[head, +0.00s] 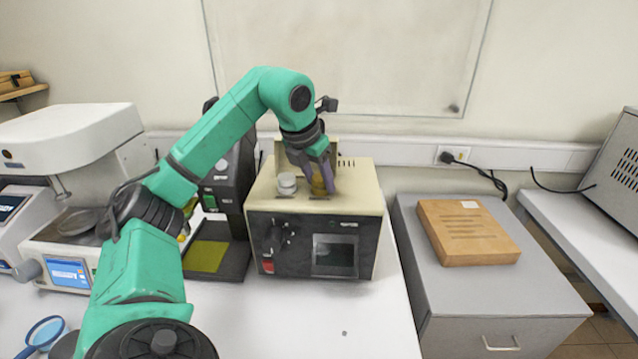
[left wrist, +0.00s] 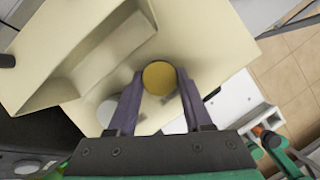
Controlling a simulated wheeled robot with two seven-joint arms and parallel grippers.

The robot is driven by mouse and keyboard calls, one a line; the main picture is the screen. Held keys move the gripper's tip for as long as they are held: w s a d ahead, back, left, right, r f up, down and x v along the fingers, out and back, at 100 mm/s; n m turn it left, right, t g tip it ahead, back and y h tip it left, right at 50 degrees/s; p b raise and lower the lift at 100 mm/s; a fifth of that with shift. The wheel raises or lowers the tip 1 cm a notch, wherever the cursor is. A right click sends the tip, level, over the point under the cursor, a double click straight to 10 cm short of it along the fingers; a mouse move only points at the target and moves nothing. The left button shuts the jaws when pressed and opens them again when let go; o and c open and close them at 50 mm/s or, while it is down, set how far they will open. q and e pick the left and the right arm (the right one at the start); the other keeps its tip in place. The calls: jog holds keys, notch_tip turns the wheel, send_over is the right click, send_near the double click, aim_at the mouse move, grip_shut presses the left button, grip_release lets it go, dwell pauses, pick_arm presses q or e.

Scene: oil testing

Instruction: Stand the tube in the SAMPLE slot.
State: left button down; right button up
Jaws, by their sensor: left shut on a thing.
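An amber, round-topped tube (head: 318,186) is between the fingers of my left gripper (head: 322,176), over the right part of the cream top of the tester (head: 362,195). In the left wrist view the tube (left wrist: 159,77) shows end-on as a yellow disc, with the two purple-grey fingers (left wrist: 158,92) shut on its sides. It looks upright. A pale round cap or tube (head: 287,183) stands to its left on the tester. The tube's lower end is hidden, so I cannot tell whether it is in a slot. The SAMPLE label is not readable. My right gripper is not in view.
A dark instrument with a yellow plate (head: 205,257) stands left of the tester, and a white machine (head: 75,140) farther left. A magnifier (head: 45,331) lies at the front left. A wooden box (head: 468,232) sits on the grey cabinet at right. The bench front is mostly clear.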

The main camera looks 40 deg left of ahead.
pick_arm(q)
jog(key=shift+w+a, duration=0.1)
jog(key=c, duration=0.7)
grip_release()
jog(key=shift+f, duration=0.1)
jog(key=o, duration=0.4)
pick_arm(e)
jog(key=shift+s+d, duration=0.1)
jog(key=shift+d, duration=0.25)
pick_arm(q)
jog(key=shift+r, duration=0.2)
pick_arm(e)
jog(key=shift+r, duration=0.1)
pick_arm(q)
jog(key=shift+r, duration=0.35)
jog(key=p+v, duration=0.1)
jog(key=v, duration=0.2)
jog(key=p+v, duration=0.1)
jog(key=v, duration=0.3)
jog(key=p+v, duration=0.1)
jog(key=v, duration=0.3)
jog(key=shift+s+p, duration=0.35)
jog(key=shift+p, duration=0.05)
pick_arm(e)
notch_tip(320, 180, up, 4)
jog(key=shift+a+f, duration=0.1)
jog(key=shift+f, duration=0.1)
